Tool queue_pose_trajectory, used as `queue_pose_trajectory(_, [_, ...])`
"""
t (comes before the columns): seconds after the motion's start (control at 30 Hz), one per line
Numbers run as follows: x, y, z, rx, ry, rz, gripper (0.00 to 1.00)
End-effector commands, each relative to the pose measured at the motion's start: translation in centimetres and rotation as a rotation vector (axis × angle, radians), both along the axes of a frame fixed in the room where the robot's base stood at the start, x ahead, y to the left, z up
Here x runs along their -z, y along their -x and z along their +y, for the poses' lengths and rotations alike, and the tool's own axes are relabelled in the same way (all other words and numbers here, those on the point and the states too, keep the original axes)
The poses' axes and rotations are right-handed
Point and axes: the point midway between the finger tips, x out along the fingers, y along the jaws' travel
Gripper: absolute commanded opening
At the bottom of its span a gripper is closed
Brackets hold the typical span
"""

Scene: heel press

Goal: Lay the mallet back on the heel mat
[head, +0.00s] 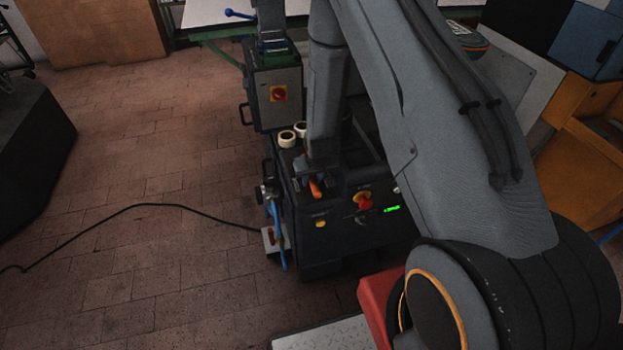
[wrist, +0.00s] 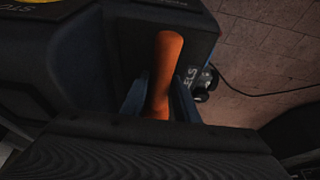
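The mallet shows as an orange handle (head: 316,188) at the front edge of the dark machine in the head view. Its head is hidden in both views. In the wrist view the handle (wrist: 164,75) runs up between the two blue-grey fingers of my gripper (wrist: 160,92). The fingers sit close on both sides of it with almost no gap, so my gripper looks shut on it. Whether the mallet touches the machine is not clear. I cannot make out the heel mat; my arm covers much of the machine top.
The machine front (head: 330,235) carries a red knob (head: 364,201), a yellow button and a green display. White rolls (head: 287,138) stand on its top at the left. A black cable (head: 150,206) crosses the open brick floor.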

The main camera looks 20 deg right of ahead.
Motion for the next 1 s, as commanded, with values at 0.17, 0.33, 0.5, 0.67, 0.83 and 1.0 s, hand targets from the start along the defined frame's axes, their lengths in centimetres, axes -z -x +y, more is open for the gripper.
queue_pose_trajectory(0.17, [0.0, 0.0, 0.0, 0.000, 0.000, 0.000, 0.39])
queue_pose_trajectory(0.33, [-0.1, 0.0, 0.0, 0.000, 0.000, 0.000, 0.39])
queue_pose_trajectory(0.5, [-1.2, 0.0, 0.0, 0.000, 0.000, -0.001, 0.39])
queue_pose_trajectory(0.67, [-3.1, 0.6, 0.0, 0.000, 0.000, -0.002, 0.39])
queue_pose_trajectory(0.83, [-5.7, 1.6, 0.0, 0.000, 0.000, -0.003, 0.39])
queue_pose_trajectory(1.0, [-8.3, 2.7, 0.0, 0.000, 0.000, -0.003, 0.39])
